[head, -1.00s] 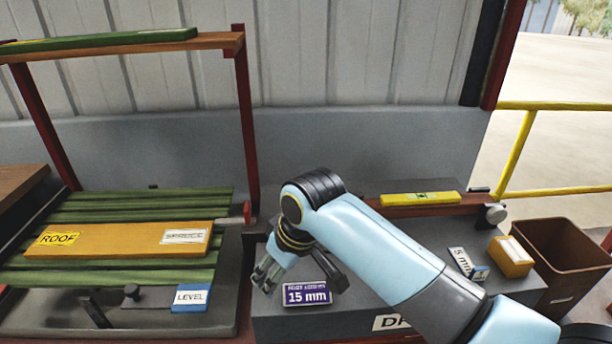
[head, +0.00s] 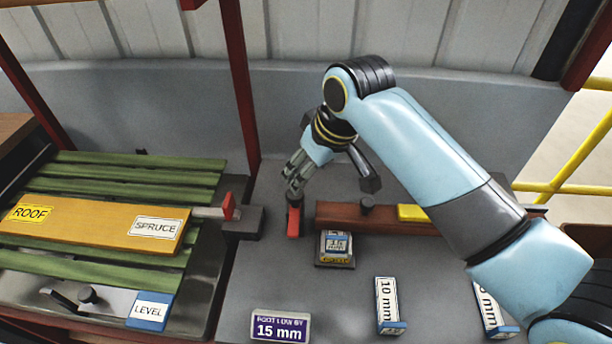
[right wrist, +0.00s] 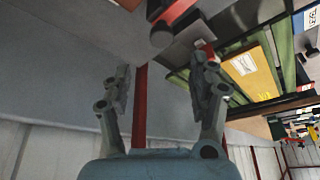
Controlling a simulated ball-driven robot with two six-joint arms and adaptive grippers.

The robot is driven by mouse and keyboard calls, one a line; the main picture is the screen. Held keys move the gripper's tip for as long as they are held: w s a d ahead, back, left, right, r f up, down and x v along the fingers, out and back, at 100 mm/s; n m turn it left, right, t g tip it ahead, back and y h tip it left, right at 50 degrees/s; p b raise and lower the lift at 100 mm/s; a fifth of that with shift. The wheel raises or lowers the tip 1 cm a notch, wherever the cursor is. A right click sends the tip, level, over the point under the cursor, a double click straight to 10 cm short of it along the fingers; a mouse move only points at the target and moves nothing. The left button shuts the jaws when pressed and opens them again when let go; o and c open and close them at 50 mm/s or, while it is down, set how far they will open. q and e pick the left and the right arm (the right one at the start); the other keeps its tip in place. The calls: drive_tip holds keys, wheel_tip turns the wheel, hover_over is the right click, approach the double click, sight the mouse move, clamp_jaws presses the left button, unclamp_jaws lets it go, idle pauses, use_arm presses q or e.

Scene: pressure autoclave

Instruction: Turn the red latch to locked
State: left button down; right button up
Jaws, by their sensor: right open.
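The red latch (head: 293,224) is a short red lever with a dark end, on the grey bench just left of the brown beam. In the right wrist view the red latch (right wrist: 177,11) lies ahead of the fingers, with a round knob at its near end. My right gripper (head: 291,183) is above and behind the latch, pointing down toward its dark end. In the right wrist view my right gripper (right wrist: 160,70) has its fingers apart with nothing held. I cannot tell whether a fingertip touches the latch. My left gripper is out of view.
A brown beam (head: 340,214) lies right of the latch, with a small labelled block (head: 335,250) in front. A red-tipped clamp (head: 229,206) and orange board (head: 90,220) are at left. A red post (head: 240,90) rises behind. The bench front holds a 15 mm sign (head: 280,327).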

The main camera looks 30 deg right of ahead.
hover_over(294, 212)
drive_tip(key=s+d, duration=0.1)
drive_tip(key=d, duration=0.1)
wheel_tip(294, 212, down, 4)
drive_tip(key=x, duration=0.4)
drive_tip(key=shift+w+f, duration=0.1)
drive_tip(key=shift+f, duration=0.2)
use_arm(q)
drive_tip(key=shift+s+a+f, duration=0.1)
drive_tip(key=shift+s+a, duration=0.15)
use_arm(e)
drive_tip(key=shift+w+a+f, duration=0.15)
drive_tip(key=shift+w+f, duration=0.05)
drive_tip(key=shift+f, duration=0.3)
drive_tip(key=c, duration=0.6)
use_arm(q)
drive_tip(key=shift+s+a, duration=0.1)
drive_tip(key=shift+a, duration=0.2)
use_arm(e)
clamp_jaws()
